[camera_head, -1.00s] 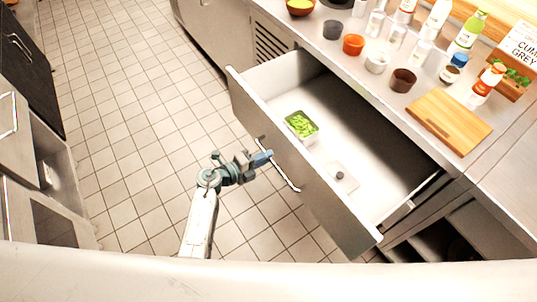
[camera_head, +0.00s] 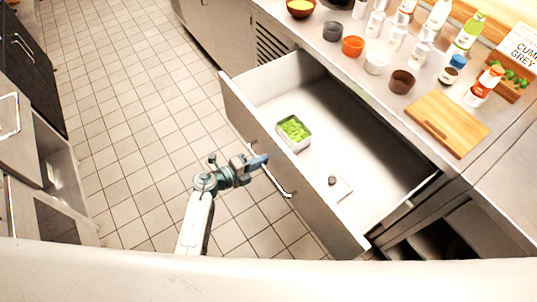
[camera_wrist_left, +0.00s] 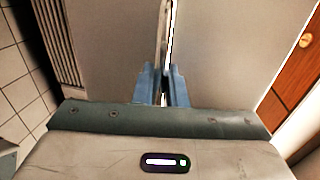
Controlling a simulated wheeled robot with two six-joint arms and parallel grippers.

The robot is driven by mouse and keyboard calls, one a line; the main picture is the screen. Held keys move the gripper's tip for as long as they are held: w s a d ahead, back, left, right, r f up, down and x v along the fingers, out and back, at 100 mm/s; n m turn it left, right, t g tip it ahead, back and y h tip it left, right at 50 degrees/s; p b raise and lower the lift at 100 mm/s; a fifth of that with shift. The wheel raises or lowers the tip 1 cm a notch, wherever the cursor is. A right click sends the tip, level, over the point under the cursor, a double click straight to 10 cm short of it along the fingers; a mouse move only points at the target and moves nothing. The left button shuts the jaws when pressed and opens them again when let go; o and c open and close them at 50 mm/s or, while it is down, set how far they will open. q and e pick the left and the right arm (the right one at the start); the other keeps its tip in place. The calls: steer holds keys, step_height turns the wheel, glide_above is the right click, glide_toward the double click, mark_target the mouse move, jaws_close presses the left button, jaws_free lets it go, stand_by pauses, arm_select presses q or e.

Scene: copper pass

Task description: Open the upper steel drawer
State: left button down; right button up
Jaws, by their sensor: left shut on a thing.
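The upper steel drawer (camera_head: 300,185) is pulled well out from under the counter, its inside in plain view. Its front carries a long bar handle (camera_head: 279,184), which also shows in the left wrist view (camera_wrist_left: 164,40). My left gripper (camera_head: 264,160) is at the drawer front, its blue fingers shut on the handle; the fingers also show in the left wrist view (camera_wrist_left: 162,85). Inside the drawer are a container of green food (camera_head: 294,130) and a small flat lid with a dark knob (camera_head: 333,181). My right gripper is not in view.
The steel counter above holds several bottles, small cups (camera_head: 376,63) and a wooden cutting board (camera_head: 446,123). An open shelf space lies below the counter at the right. Tiled floor (camera_head: 130,120) is free left of the drawer. Another cabinet stands at far left.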

arm_select(q)
steer(key=v, duration=0.2)
steer(key=f+v, duration=0.1)
steer(key=v, duration=0.1)
steer(key=shift+s+a+r+p, duration=0.1)
steer(key=shift+s+a+p, duration=0.15)
steer(key=shift+a+p, duration=0.05)
steer(key=c, duration=1.8)
jaws_free()
steer(key=shift+c, duration=0.2)
steer(key=b+v, duration=0.2)
steer(key=v, duration=0.8)
steer(key=shift+s+a, duration=0.2)
steer(key=shift+a, duration=0.15)
